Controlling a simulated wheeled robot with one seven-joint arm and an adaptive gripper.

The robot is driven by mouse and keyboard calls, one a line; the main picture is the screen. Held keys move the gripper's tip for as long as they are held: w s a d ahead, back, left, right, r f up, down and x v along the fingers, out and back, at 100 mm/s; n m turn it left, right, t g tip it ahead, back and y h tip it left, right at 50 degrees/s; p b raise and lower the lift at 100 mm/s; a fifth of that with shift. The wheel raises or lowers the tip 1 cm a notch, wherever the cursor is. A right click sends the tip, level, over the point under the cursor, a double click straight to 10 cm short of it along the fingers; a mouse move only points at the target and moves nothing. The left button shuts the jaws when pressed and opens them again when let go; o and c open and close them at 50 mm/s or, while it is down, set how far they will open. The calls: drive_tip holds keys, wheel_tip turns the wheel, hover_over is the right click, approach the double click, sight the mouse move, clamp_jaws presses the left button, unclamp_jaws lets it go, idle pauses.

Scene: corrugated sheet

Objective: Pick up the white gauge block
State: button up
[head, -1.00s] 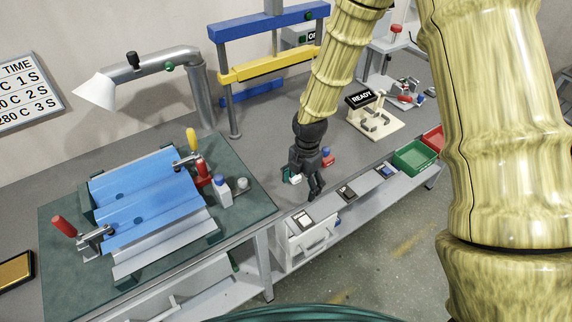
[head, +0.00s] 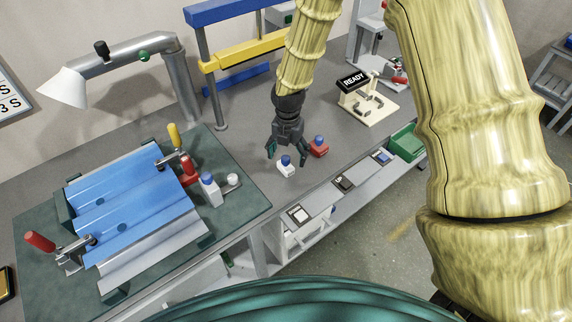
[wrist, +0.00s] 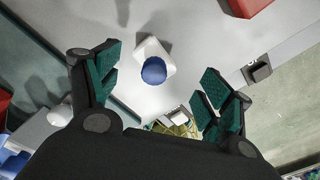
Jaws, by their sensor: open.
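The white gauge block (head: 286,170) stands on the grey bench and has a blue knob on top. In the wrist view the white gauge block (wrist: 152,50) lies between and just beyond the fingertips, its blue knob toward me. My gripper (head: 288,153) is open and empty, pointing down at the block; in the head view its fingers are above and around the block's upper area. In the wrist view my gripper (wrist: 160,80) shows both teal-padded fingers spread wide, apart from the block. I cannot tell the exact height gap.
A red block (head: 318,148) with a blue knob stands close to the right of the white one. A green mat (head: 150,270) with a blue corrugated sheet (head: 125,200) and clamps is at left. Small pads (head: 343,184) line the front ledge. A READY sign (head: 353,79) stands behind right.

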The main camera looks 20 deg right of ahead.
sight(285, 164)
drive_tip(key=shift+w+a+f+p, duration=0.15)
drive_tip(key=shift+f+p, duration=0.3)
drive_tip(key=shift+f, duration=0.25)
drive_tip(key=shift+s+a+f+p, duration=0.15)
drive_tip(key=shift+f+p, duration=0.3)
drive_tip(key=shift+f, duration=0.25)
drive_tip(key=shift+w+f+p, duration=0.1)
drive_tip(key=shift+f+p, duration=0.2)
drive_tip(key=shift+f, duration=1)
drive_tip(key=c, duration=1.1)
